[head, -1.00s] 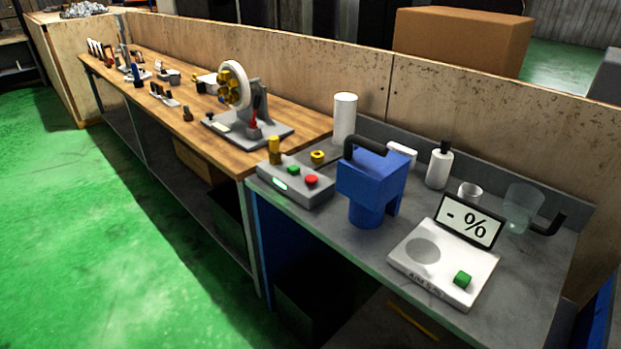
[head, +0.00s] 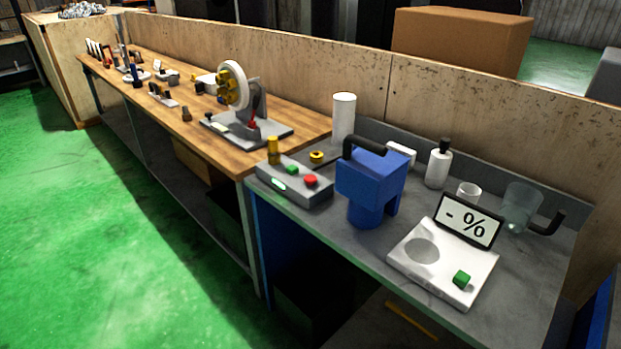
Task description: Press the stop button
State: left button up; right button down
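A grey control box (head: 291,192) sits near the left front edge of the grey bench in the head view. On its top are a red button (head: 311,180), which looks like the stop button, and a green button (head: 292,169). A yellow cylinder (head: 273,150) stands up at its back left. A small lit greenish panel (head: 278,184) is on its front. Neither of my grippers is in view, and nothing covers the red button.
A blue container with a black handle (head: 371,182) stands just right of the box. A white meter with a "- %" display (head: 467,222) is further right. The grinder (head: 243,100) stands on the wooden bench (head: 300,115) behind. Green floor (head: 130,250) is free at left.

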aim_at(309, 180)
jog(key=i+j+z, duration=0.1)
jog(key=j, duration=0.3)
jog(key=i+j, duration=0.2)
jog(key=j, duration=0.25)
jog(key=i+j+z, duration=0.15)
jog(key=j, duration=0.3)
jog(key=i+j+z, duration=0.1)
jog(key=j, duration=0.35)
jog(key=i+j, duration=0.15)
jog(key=j, duration=0.3)
jog(key=i+j+z, duration=0.15)
jog(key=j, duration=0.3)
jog(key=j+z, duration=0.1)
jog(key=j, duration=0.35)
jog(key=i, duration=0.05)
